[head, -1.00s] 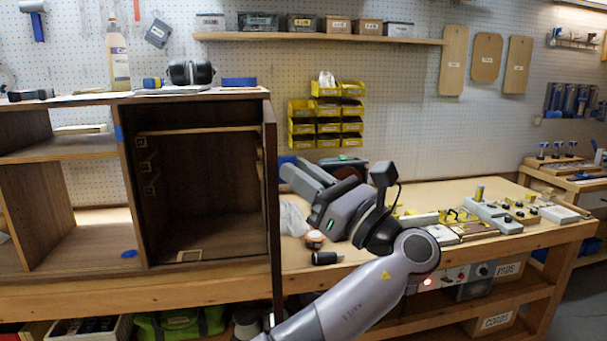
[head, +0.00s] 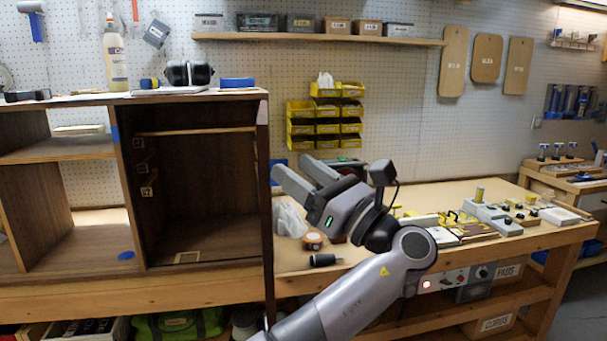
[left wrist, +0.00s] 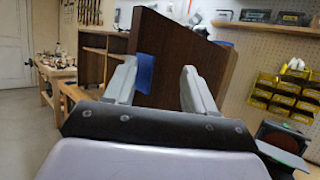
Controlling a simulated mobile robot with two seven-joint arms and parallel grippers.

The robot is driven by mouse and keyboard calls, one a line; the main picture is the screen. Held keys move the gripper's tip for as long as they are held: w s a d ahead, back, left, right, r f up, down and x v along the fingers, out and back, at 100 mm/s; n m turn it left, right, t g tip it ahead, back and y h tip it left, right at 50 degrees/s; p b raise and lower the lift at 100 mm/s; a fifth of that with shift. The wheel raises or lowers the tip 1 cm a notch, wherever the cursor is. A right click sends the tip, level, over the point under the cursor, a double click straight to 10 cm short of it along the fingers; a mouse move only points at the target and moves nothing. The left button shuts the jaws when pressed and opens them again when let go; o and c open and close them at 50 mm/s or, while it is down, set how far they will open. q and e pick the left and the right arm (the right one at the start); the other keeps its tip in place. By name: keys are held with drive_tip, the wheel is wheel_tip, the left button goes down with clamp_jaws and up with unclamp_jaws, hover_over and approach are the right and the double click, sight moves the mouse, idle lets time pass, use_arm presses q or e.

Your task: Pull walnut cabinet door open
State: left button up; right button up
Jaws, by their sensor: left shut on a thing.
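The walnut cabinet (head: 133,215) stands on the bench at the left, its right compartment open to view. Its dark brown door (head: 265,200) shows nearly edge-on at that compartment's right side, swung outward. In the left wrist view the door (left wrist: 178,55) rises as a tilted brown panel between the two fingers, with blue tape by the left finger. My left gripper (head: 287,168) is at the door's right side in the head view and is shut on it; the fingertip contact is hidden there. It also shows in the left wrist view (left wrist: 158,78). My right gripper is not in view.
A dark cylinder (head: 326,260) and a small round jar (head: 312,241) lie on the bench near my left arm. Yellow bins (head: 327,125) hang on the pegboard behind. Tools and blocks (head: 480,220) cover the bench to the right. Earmuffs (head: 190,73) rest on the cabinet top.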

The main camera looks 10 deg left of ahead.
use_arm(q)
drive_tip(key=shift+w+r, duration=0.15)
drive_tip(key=shift+w, duration=0.1)
drive_tip(key=r, duration=1.9)
drive_tip(key=shift+s+d+r, duration=0.1)
drive_tip(key=shift+s+r, duration=0.2)
drive_tip(key=shift+r, duration=0.1)
clamp_jaws()
drive_tip(key=shift+w+f, duration=0.1)
drive_tip(key=shift+f, duration=0.05)
